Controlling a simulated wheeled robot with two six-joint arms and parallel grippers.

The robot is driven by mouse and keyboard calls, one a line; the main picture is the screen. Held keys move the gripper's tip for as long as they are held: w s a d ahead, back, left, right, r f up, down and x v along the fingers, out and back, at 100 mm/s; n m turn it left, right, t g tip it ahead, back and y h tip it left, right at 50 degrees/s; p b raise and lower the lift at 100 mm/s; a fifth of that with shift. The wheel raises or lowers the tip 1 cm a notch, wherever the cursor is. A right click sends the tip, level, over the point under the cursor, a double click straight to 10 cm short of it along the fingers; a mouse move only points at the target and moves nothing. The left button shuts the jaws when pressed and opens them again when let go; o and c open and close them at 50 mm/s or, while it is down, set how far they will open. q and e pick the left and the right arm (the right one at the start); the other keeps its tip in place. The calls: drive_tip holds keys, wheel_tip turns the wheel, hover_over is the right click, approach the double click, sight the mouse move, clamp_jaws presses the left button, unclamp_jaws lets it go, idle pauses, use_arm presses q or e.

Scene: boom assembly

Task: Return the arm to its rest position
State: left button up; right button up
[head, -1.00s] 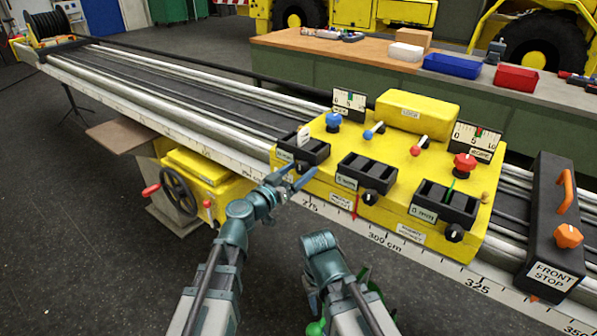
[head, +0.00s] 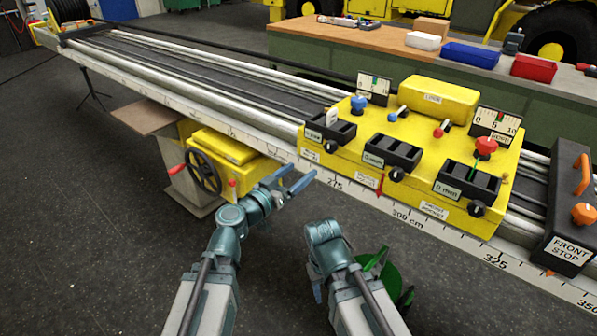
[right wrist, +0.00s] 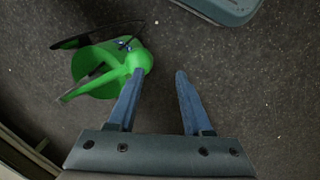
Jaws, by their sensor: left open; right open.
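My left gripper (head: 303,176) is open and empty. In the head view its blue fingers point up and right, in front of the rail's scale edge, left of the yellow control carriage (head: 410,183) and apart from it in the picture. My right arm is bent down at the bottom centre of the head view, where its fingers are mostly hidden. In the right wrist view my right gripper (right wrist: 160,74) is open, with dark floor between its fingers.
A green round-based object (right wrist: 110,68) overlaps the left fingertip in the right wrist view; contact is unclear. It also shows in the head view (head: 398,290). A crank wheel (head: 204,171) stands under the rail (head: 190,112). A black front stop (head: 570,225) sits at right.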

idle(0.4)
use_arm(q)
drive_tip(key=s+a+f+g+y, duration=0.1)
drive_tip(key=s+f+g+y, duration=0.2)
drive_tip(key=f, duration=0.5)
drive_tip(key=s+f+g, duration=0.4)
drive_tip(key=f+g, duration=0.2)
drive_tip(key=f, duration=0.1)
drive_tip(key=s+a+f+n+g+y, duration=0.2)
drive_tip(key=s+a+f+n+y, duration=0.15)
drive_tip(key=a, duration=0.35)
drive_tip(key=s+a+f+n+g+y, duration=0.25)
drive_tip(key=s+a+f+y, duration=0.2)
drive_tip(key=a, duration=0.25)
drive_tip(key=s+d+r+m+g+y, duration=0.15)
drive_tip(key=s+d+m, duration=0.4)
drive_tip(key=d, duration=0.65)
wheel_tip(320, 180, up, 15)
drive_tip(key=n+p, duration=0.1)
drive_tip(key=p, duration=1.4)
drive_tip(key=shift+a+r+p, duration=0.15)
drive_tip(key=shift+a+p, duration=0.15)
drive_tip(key=shift+p, duration=0.05)
